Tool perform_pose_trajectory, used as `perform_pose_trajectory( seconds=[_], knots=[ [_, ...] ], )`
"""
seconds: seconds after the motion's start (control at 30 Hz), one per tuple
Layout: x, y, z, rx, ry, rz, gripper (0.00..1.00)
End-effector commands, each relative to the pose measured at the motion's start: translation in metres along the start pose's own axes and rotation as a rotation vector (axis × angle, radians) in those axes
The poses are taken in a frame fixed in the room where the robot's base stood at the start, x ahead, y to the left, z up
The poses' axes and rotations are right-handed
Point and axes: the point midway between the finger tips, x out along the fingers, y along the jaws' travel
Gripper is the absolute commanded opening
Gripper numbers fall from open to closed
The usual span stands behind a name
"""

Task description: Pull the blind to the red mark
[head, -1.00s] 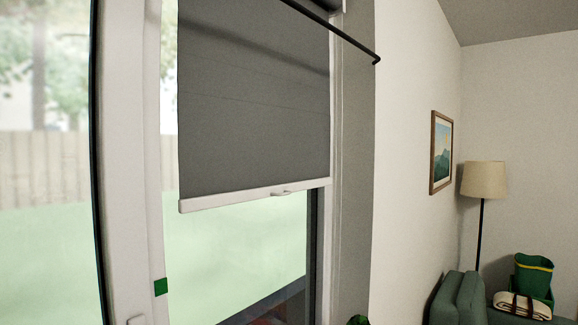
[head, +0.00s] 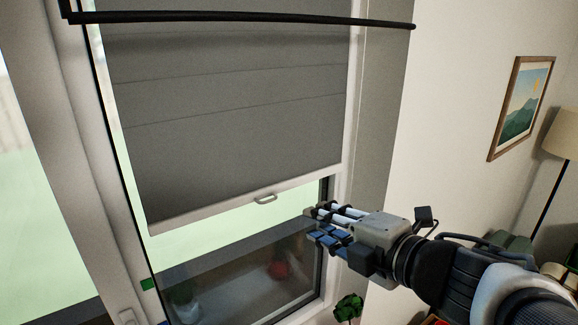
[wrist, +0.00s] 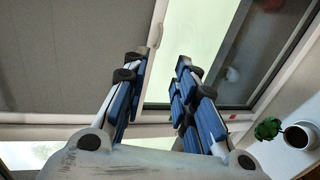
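The grey blind (head: 225,110) hangs partway down the window, with a white bottom bar (head: 200,216) and a small pull handle (head: 265,198) at its middle. In the wrist view the handle (wrist: 155,34) shows just beyond the fingertips, near the left finger. My gripper (head: 314,223) is to the right of the handle and slightly lower in the head view. Its fingers are apart and empty in the wrist view (wrist: 160,62). A small red patch (wrist: 236,117) shows on the window frame in the wrist view. A green mark (head: 148,284) is on the left window frame.
A black rod (head: 240,18) crosses in front of the blind's upper part. A potted plant (head: 348,307) stands below my gripper; its white pot (wrist: 298,136) shows at right in the wrist view. A picture (head: 520,108) and a lamp (head: 562,135) are at right.

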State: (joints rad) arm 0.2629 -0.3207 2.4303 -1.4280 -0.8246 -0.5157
Motion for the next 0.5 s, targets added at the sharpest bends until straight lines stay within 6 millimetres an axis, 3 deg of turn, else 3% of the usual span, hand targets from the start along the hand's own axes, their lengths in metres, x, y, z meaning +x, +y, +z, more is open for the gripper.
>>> perform_pose_trajectory(
  seconds=[0.17,0.5],
  knots=[
    [0.022,-0.003,-0.002,-0.001,0.01,-0.002,0.26],
    [0.096,-0.003,-0.002,0.002,0.006,-0.003,0.26]
  ],
)
